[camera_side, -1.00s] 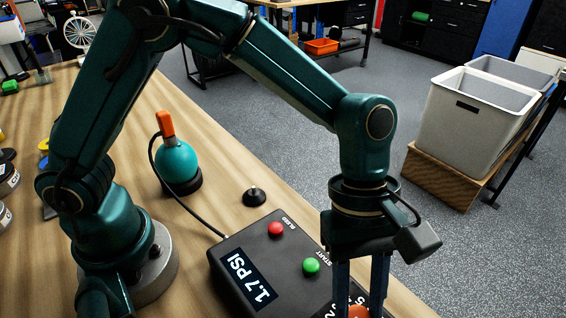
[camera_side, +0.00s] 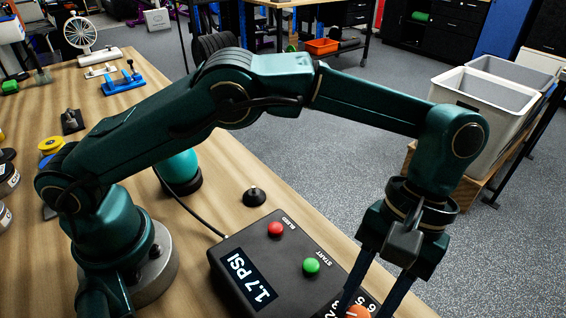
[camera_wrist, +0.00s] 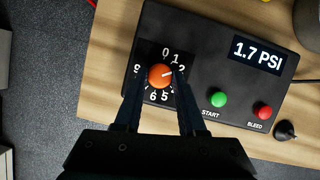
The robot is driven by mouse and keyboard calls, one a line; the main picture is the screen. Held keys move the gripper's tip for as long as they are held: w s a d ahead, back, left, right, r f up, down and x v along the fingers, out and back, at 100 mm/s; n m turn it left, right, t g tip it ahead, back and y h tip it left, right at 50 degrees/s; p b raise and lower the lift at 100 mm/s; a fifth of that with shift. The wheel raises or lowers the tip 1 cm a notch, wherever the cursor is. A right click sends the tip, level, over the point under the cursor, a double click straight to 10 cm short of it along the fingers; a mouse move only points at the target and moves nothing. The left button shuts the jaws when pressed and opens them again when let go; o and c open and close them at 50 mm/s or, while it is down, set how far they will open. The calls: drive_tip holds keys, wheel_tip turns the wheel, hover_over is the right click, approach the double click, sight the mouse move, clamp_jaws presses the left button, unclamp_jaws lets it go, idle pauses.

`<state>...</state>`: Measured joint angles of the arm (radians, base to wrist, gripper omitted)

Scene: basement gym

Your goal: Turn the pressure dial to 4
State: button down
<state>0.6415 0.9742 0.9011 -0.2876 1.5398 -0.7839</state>
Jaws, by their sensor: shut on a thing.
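The orange pressure dial (camera_wrist: 160,76) sits on a black control box (camera_wrist: 213,62), ringed by white numbers. A white mark on the dial points right and slightly up, near the 2. The 4 is not clearly visible in the wrist view, with a finger over that side. In the side view only part of the dial (camera_side: 358,312) shows, at the bottom edge. My gripper (camera_wrist: 160,80) is shut on the dial, one finger on each side; it also shows in the side view (camera_side: 366,300), leaning. The display (camera_wrist: 257,54) reads 1.7 PSI.
A green START button (camera_side: 311,265) and a red BLEED button (camera_side: 275,229) are on the box. A small black knob-shaped piece (camera_side: 254,196) stands behind it. A teal bulb (camera_side: 180,168) stands near my arm. The wooden table (camera_side: 225,150) ends just right of the box.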

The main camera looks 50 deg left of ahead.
drive_tip(key=shift+m+y, duration=0.4)
drive_tip(key=shift+m, duration=1.2)
drive_tip(key=c, duration=0.5)
unclamp_jaws()
drive_tip(key=shift+d, duration=0.1)
drive_tip(key=shift+n, duration=0.4)
